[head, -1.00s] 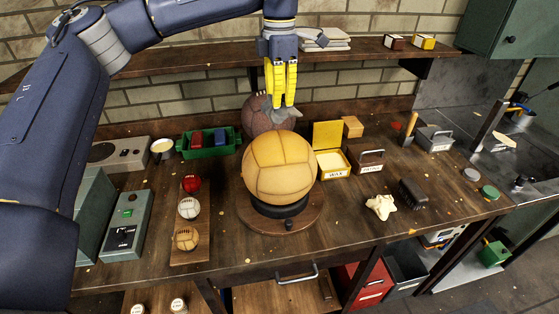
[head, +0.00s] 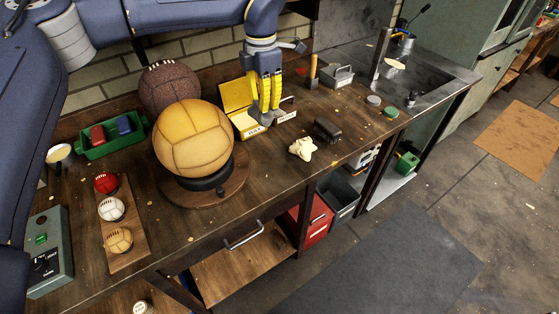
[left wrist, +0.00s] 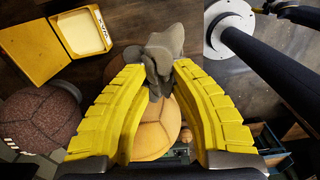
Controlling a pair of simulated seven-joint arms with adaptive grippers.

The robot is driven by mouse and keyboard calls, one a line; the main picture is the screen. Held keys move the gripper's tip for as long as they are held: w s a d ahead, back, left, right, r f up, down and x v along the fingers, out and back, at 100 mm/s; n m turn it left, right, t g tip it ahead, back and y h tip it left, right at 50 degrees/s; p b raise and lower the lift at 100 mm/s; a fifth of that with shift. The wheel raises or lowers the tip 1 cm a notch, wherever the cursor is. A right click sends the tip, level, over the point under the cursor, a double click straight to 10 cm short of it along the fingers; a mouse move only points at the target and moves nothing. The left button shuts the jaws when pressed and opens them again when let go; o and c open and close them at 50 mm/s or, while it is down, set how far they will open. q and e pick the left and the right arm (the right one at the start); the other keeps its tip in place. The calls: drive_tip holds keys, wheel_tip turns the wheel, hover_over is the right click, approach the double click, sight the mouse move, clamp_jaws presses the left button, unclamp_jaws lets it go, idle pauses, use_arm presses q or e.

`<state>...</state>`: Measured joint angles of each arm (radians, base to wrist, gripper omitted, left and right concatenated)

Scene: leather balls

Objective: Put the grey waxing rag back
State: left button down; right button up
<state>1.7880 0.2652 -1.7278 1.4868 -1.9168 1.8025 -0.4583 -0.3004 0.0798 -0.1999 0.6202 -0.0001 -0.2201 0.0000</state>
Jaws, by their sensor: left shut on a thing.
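The grey rag (left wrist: 162,55) is pinched between the yellow fingertips of my left gripper (left wrist: 158,75) in the left wrist view, crumpled and sticking out past them. In the head view my left gripper (head: 264,104) points down over the bench, beside the open yellow wax box (head: 236,95), with a little grey of the rag (head: 266,119) showing at its tips. I cannot tell the rag's height above the bench.
A tan ball (head: 193,138) sits on a round stand left of the gripper, with a dark brown ball (head: 170,88) behind. A cream crumpled piece (head: 302,149) and a dark brush (head: 327,128) lie to the right. A metal caddy (head: 337,76) stands farther back.

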use_arm(q)
drive_tip(key=shift+w+d+f+n, duration=0.15)
drive_tip(key=shift+w+d, duration=0.2)
drive_tip(key=shift+d, duration=0.1)
drive_tip(key=shift+w+d+f+n, duration=0.15)
drive_tip(key=shift+w+d, duration=0.15)
drive_tip(key=shift+d, duration=0.15)
drive_tip(key=shift+w+d+f, duration=0.1)
drive_tip(key=shift+d+f, duration=0.05)
drive_tip(key=shift+f, duration=0.1)
wheel_tip(320, 180, down, 19)
drive_tip(key=shift+f, duration=0.2)
drive_tip(key=shift+f, duration=0.1)
drive_tip(key=c, duration=1.2)
unclamp_jaws()
drive_tip(key=shift+c, duration=0.2)
wheel_tip(320, 180, up, 12)
